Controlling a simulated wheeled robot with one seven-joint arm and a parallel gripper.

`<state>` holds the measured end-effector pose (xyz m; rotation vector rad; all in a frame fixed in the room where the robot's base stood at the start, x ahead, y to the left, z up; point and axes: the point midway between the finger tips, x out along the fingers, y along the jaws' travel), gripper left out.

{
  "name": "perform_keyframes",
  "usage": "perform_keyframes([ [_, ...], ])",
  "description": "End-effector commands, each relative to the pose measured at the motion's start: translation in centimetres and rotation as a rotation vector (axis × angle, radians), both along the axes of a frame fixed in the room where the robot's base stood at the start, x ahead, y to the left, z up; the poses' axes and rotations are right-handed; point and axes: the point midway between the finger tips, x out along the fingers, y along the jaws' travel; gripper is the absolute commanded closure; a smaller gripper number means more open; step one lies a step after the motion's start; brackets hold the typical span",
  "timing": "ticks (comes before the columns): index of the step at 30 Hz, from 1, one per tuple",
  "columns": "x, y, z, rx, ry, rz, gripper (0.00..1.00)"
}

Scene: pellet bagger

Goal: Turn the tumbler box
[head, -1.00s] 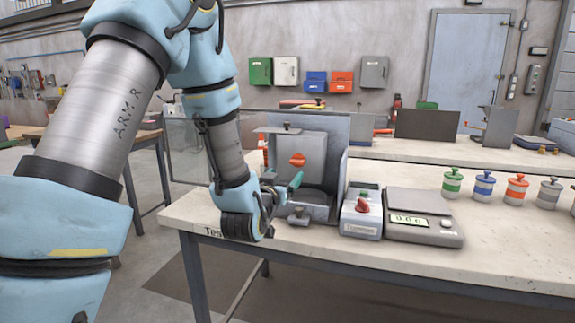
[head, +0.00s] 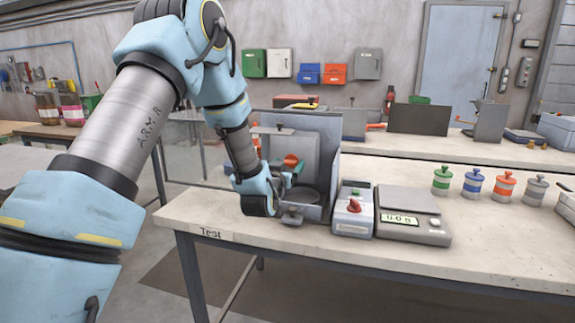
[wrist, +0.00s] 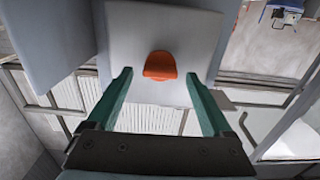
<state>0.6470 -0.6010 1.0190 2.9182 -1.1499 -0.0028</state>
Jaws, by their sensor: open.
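The tumbler box is a grey box (head: 303,152) with an orange knob (head: 291,160) on its front, inside an open grey housing (head: 329,165) at the table's left end. In the wrist view the pale box face (wrist: 195,40) and orange knob (wrist: 160,66) lie straight ahead. My gripper (wrist: 158,75) is open, with its green fingers on either side of the knob and a gap at each side. In the head view my gripper (head: 286,172) is at the box front, partly hidden by my wrist. I cannot tell how deep the fingers reach around the knob.
A control box (head: 353,222) with a red knob and a scale (head: 420,231) stand right of the housing. Several banded jars (head: 472,184) stand farther right. A clear panel (head: 190,148) is on the left. The table's front right is clear.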

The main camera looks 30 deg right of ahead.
Motion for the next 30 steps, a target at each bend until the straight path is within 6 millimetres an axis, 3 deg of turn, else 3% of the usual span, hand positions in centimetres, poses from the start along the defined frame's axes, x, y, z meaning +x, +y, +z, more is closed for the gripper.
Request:
perform_keyframes([
  [2, -0.01, 0.01, 0.00, 0.000, 0.000, 0.000, 0.22],
  [23, -0.02, 0.02, 0.01, 0.000, 0.000, 0.000, 1.00],
  [30, -0.02, 0.02, 0.01, 0.000, 0.000, 0.000, 1.00],
])
